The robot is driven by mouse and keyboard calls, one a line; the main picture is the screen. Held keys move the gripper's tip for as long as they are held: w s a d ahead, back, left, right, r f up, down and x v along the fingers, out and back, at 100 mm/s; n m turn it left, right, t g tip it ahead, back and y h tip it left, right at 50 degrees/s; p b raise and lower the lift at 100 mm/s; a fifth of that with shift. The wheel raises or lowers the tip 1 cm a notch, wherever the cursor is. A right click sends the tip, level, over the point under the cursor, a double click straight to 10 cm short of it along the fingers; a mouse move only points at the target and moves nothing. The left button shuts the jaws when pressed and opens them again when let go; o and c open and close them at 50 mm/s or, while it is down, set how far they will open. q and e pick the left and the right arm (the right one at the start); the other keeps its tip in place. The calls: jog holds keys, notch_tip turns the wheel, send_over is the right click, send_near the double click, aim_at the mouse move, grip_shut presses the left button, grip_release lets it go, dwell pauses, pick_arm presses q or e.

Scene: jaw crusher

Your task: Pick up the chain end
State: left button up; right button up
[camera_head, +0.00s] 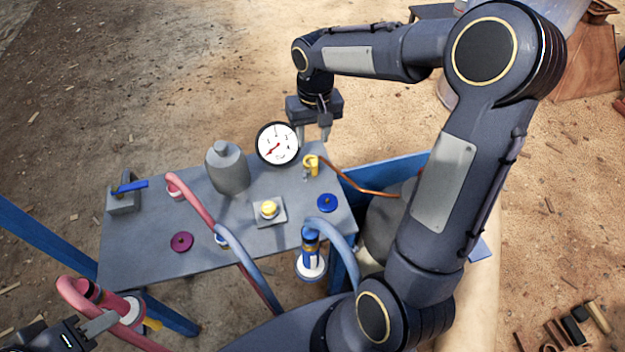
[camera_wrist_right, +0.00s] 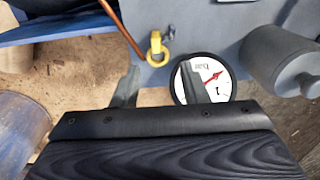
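I cannot make out a chain end in either view. My right gripper (camera_head: 314,137) is beyond the far edge of the grey panel table, pointing down beside the round white gauge. In the right wrist view its two fingers (camera_wrist_right: 158,86) stand apart with nothing between them. A yellow fitting (camera_head: 311,165) is on the table's far right edge, just nearer than the right gripper; it shows as a yellow loop (camera_wrist_right: 156,50) in the right wrist view. My left gripper (camera_head: 99,326) is at the lower left, by a pink hose with a red and white connector (camera_head: 122,305); its grip is unclear.
The grey table (camera_head: 140,235) carries a gauge (camera_head: 277,144), a grey bottle (camera_head: 227,168), a yellow button (camera_head: 269,209), round knobs and hoses. A copper pipe (camera_head: 360,189) runs right from the yellow fitting. Open dirt floor (camera_head: 180,70) lies beyond the table.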

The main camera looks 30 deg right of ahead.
jog(key=b, duration=0.1)
send_over(313, 159)
jog(key=f, duration=0.5)
jog(key=shift+w+a+f, duration=0.1)
jog(key=shift+w+a, duration=0.1)
jog(key=f, duration=0.1)
jog(key=f+b, duration=0.1)
jog(key=f, duration=0.3)
jog(key=shift+s+d+f+b, duration=0.1)
jog(key=shift+d+f+b, duration=0.15)
jog(key=shift+b, duration=0.05)
pick_arm(q)
jog(key=shift+f, duration=1.65)
pick_arm(e)
grip_shut()
